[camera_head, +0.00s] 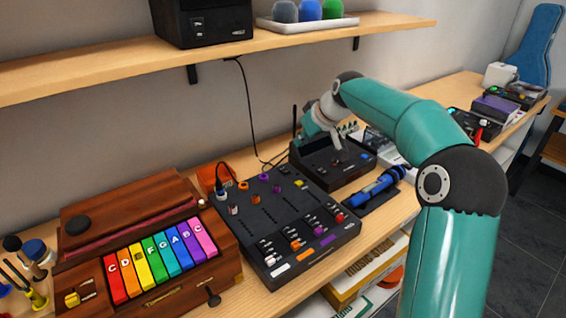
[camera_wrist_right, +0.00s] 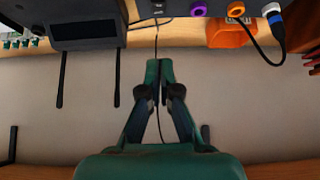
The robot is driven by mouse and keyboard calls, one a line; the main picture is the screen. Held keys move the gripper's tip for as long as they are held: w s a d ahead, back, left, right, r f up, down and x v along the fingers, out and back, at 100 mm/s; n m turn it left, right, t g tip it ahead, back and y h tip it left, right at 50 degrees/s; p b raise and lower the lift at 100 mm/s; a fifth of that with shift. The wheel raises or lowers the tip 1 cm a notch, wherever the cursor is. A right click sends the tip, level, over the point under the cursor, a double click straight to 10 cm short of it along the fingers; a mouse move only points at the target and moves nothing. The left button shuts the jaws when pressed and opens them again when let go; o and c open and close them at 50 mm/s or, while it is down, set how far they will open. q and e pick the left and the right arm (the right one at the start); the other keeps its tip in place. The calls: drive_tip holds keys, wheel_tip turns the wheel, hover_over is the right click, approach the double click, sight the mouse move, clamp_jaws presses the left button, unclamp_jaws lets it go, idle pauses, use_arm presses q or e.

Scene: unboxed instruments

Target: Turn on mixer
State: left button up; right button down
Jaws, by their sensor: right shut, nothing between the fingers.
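The mixer (camera_head: 262,215) is a black slanted panel with coloured knobs, jacks and faders, lying on the wooden bench in the middle of the head view. Its back edge with purple and orange jacks shows at the top of the wrist view (camera_wrist_right: 200,8). My right gripper (camera_head: 305,132) is behind the bench devices, near the wall, beyond the mixer's far right corner. In the wrist view my right gripper (camera_wrist_right: 159,66) has its fingers together, empty, apart from the mixer. I cannot make out the mixer's power switch. My left gripper is not in view.
A black receiver with antennas (camera_head: 335,165) stands right of the mixer; it shows in the wrist view (camera_wrist_right: 85,28). An orange box (camera_wrist_right: 228,36) and black cable (camera_head: 246,110) are behind the mixer. A colourful keyboard (camera_head: 160,250) is left, a blue flashlight-like object (camera_head: 375,187) right. A shelf (camera_head: 110,72) overhangs.

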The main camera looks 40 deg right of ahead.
drive_tip(key=shift+s, duration=0.2)
drive_tip(key=shift+w+d, duration=0.1)
drive_tip(key=p, duration=0.2)
hover_over(284, 170)
drive_tip(key=s, duration=0.2)
wheel_tip(284, 170, down, 8)
drive_tip(key=shift+w+f, duration=0.15)
drive_tip(key=f, duration=0.3)
drive_tip(key=shift+s, duration=0.3)
drive_tip(key=shift+f+p, duration=0.3)
